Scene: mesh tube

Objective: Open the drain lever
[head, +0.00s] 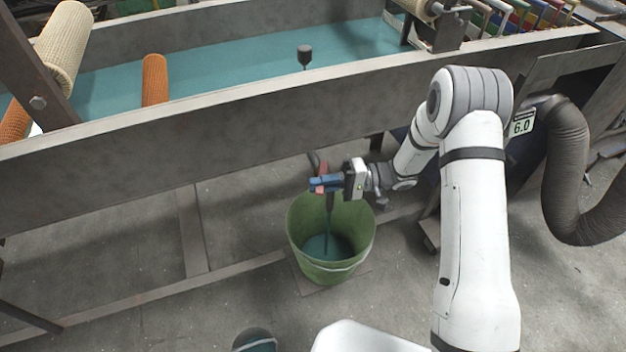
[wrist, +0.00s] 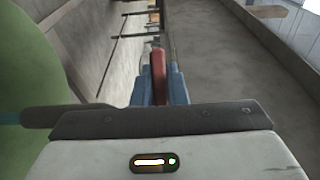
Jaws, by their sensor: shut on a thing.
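The red drain lever (head: 323,169) is on the near side of the long trough, above a green bucket (head: 303,228). My gripper (head: 318,184) has its blue fingers closed around the lever. In the wrist view the red lever (wrist: 159,68) stands between the blue fingers (wrist: 158,88). A dark grey drain pipe (wrist: 65,115) shows at the left of the wrist view, with teal at its end. In the head view a thin dark teal stream (head: 327,232) runs down into the bucket, where teal liquid lies. My gripper hides part of the lever and the valve.
The long grey trough (head: 230,108) holds teal liquid and spans the scene. Rolls of mesh (head: 155,80) stand at the left. A ribbed hose (head: 568,165) hangs at the right. A floor-level frame rail (head: 150,290) runs behind the bucket. The concrete floor at front left is mostly clear.

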